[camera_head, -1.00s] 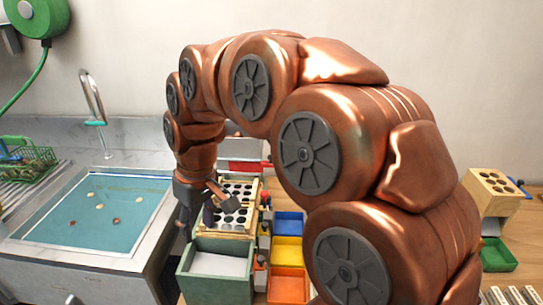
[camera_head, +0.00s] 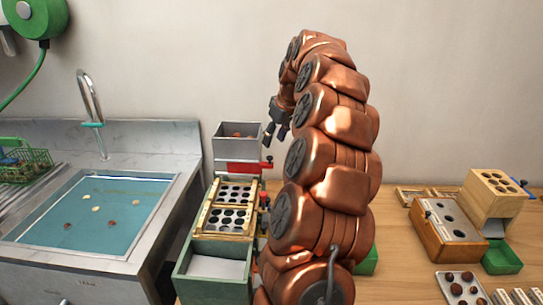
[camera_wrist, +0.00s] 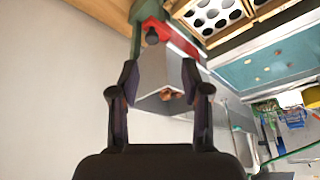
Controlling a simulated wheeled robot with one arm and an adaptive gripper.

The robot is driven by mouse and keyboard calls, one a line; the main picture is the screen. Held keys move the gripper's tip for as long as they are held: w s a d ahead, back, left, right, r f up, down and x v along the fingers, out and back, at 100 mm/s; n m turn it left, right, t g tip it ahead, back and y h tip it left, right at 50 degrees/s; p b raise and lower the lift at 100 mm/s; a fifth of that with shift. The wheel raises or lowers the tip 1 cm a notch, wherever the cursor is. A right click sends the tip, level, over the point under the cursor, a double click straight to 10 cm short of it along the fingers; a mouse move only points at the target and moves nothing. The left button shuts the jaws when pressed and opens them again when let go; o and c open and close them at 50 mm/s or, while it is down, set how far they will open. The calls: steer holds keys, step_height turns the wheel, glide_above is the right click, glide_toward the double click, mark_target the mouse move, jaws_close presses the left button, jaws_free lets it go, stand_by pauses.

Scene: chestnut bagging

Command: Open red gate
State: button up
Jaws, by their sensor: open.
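The red gate (camera_head: 243,168) is a flat red piece under a grey hopper (camera_head: 230,143). A few brown chestnuts show in the hopper. My gripper (camera_head: 276,130) is open and points down, to the right of the hopper and above the knob's height. In the wrist view its fingers (camera_wrist: 160,78) are apart, nothing held, with the hopper beyond and between them.
A perforated sorting tray (camera_head: 235,208) and a green box (camera_head: 185,275) stand in front of the hopper. A sink (camera_head: 40,255) with water and several chestnuts is at left. Wooden blocks (camera_head: 445,240) stand at right. My arm hides the middle of the counter.

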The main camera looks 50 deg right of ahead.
mark_target(270, 157)
steer(key=shift+d+p+x, duration=0.2)
steer(key=shift+p+x, duration=0.05)
steer(key=shift+x, duration=1.05)
steer(key=shift+d+p+x, duration=0.2)
steer(key=shift+x, duration=1.1)
steer(key=shift+d+p+x, duration=0.15)
steer(key=shift+p+x, duration=0.1)
steer(key=shift+x, duration=1.05)
steer(key=shift+s, duration=0.1)
steer(key=shift+c, duration=0.3)
jaws_close()
